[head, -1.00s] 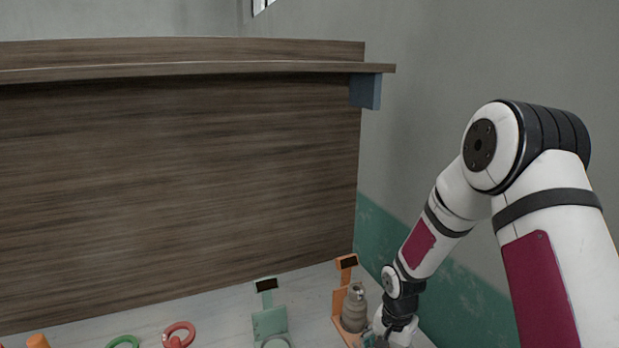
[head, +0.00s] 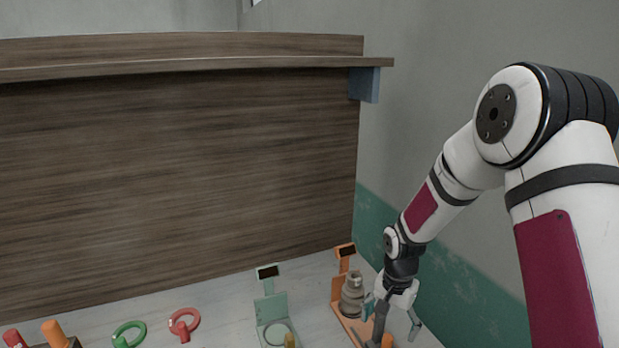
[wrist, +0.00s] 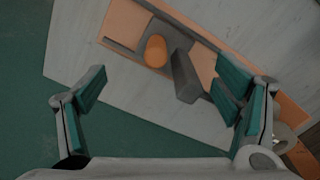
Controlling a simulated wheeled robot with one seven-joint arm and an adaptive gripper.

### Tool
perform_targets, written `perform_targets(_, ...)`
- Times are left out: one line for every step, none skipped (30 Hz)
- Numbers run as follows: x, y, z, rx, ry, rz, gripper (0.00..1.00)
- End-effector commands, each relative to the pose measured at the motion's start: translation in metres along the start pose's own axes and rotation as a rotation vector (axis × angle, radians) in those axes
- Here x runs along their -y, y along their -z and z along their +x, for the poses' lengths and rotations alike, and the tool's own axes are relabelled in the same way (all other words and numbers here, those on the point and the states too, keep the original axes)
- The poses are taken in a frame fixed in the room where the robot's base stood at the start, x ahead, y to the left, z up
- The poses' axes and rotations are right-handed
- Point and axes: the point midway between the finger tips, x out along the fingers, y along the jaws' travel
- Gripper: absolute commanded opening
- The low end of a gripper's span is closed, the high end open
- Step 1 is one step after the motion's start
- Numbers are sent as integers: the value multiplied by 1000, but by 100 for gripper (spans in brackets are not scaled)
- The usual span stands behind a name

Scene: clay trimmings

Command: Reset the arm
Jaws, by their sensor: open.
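My gripper (head: 390,312) is open and empty, low at the right of the head view, just in front of an orange stand. In the wrist view its two teal-padded fingers (wrist: 160,88) are spread wide. Between and beyond them lie an orange knob (wrist: 156,50) and a grey upright block (wrist: 185,78) on the orange base (wrist: 125,22). The right finger overlaps the base in that view; I cannot tell whether it touches. A grey-brown lumpy pot (head: 352,292) stands on the orange stand beside my gripper.
A green stand with a dark display (head: 268,272) is left of the orange one. A red ring (head: 184,324), a green ring (head: 129,335) and orange and red pegs (head: 53,332) lie farther left. A wooden panel (head: 180,190) closes the back; a green-grey wall (head: 450,275) is close at right.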

Motion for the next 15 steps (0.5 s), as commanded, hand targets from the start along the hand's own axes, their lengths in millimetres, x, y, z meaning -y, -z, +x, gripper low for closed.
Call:
perform_targets(0, 0, -3, 0, 1, 0, 83)
perform_targets(0, 0, -4, 0, 1, 0, 83)
perform_targets(0, 0, -4, 0, 1, 0, 83)
perform_targets(0, 0, -4, 0, 1, 0, 83)
perform_targets(1, 0, -4, 0, 1, 0, 83)
perform_targets(1, 0, -4, 0, 1, 0, 83)
perform_targets(1, 0, -4, 0, 1, 0, 83)
perform_targets(1, 0, -4, 0, 1, 0, 83)
perform_targets(1, 0, -4, 0, 1, -1, 83)
perform_targets(1, 0, -4, 0, 1, -1, 83)
perform_targets(1, 0, -5, -1, 2, -1, 83)
perform_targets(1, 0, -7, -3, 2, -3, 83)
perform_targets(1, 0, -9, -6, 3, -5, 83)
perform_targets(0, 0, -13, -10, 4, -9, 83)
perform_targets(0, 0, -19, -16, 5, -16, 83)
